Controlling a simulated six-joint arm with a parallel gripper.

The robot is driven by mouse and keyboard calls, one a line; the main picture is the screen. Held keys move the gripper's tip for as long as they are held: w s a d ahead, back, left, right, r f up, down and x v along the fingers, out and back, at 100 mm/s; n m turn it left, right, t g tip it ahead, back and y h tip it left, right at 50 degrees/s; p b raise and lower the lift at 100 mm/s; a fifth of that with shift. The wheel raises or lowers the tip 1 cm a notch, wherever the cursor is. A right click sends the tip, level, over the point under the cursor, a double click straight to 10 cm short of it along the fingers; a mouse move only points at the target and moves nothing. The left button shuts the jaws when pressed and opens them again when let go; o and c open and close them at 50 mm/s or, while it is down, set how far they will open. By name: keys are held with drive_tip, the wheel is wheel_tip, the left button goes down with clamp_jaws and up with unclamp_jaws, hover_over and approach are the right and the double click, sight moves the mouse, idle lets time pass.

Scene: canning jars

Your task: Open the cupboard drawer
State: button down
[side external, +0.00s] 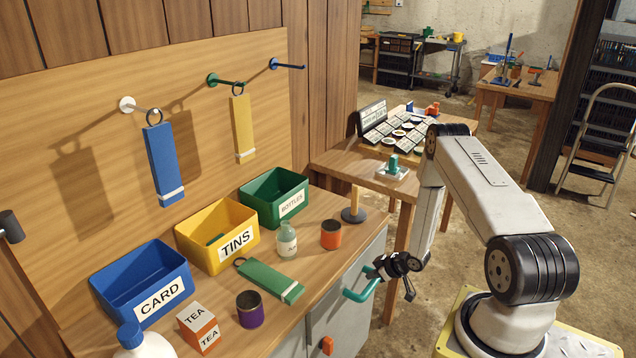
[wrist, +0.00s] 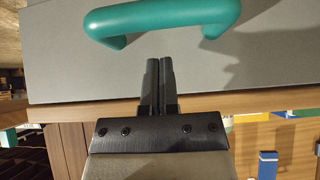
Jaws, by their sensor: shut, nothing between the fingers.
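The cupboard drawer's grey front (side external: 350,268) is under the wooden worktop and looks flush with the cupboard. Its green handle (side external: 363,289) sticks out from it. In the wrist view, the handle (wrist: 165,14) crosses the top of the picture against the grey drawer front (wrist: 60,70). My gripper (side external: 376,270) is at the drawer front, close by the handle. In the wrist view, my gripper's fingers (wrist: 158,62) are together and empty, below the handle bar in the picture. I cannot tell whether they touch the drawer front.
On the worktop stand blue CARD (side external: 142,283), yellow TINS (side external: 217,235) and green BOTTLES (side external: 274,198) bins, with jars and a green tag (side external: 269,280). An orange handle (side external: 327,345) is lower on the cupboard. A side table (side external: 345,165) stands behind.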

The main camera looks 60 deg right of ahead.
drive_tip(key=v, duration=0.5)
drive_tip(key=w+a+r+g, duration=0.2)
drive_tip(key=a+r, duration=0.5)
drive_tip(key=r, duration=0.3)
drive_tip(key=w+a+r+g+h, duration=0.1)
drive_tip(key=w+a+r+g, duration=0.1)
drive_tip(key=a+r, duration=0.5)
drive_tip(key=shift+w+a+r, duration=0.35)
drive_tip(key=shift+w+r, duration=0.4)
drive_tip(key=shift+r, duration=0.8)
drive_tip(key=shift+g+y, duration=0.5)
drive_tip(key=shift+y, duration=0.1)
drive_tip(key=s+d+f, duration=0.1)
drive_tip(key=d+f, duration=0.3)
drive_tip(key=f, duration=0.2)
drive_tip(key=s+d+f, duration=0.1)
drive_tip(key=d+f, duration=0.4)
drive_tip(key=f, duration=0.1)
drive_tip(key=d+f, duration=0.5)
drive_tip(key=f, duration=0.1)
drive_tip(key=shift+s+d+f, duration=0.15)
drive_tip(key=shift+s+f, duration=0.1)
drive_tip(key=shift+s, duration=0.15)
drive_tip(key=shift+f, duration=0.15)
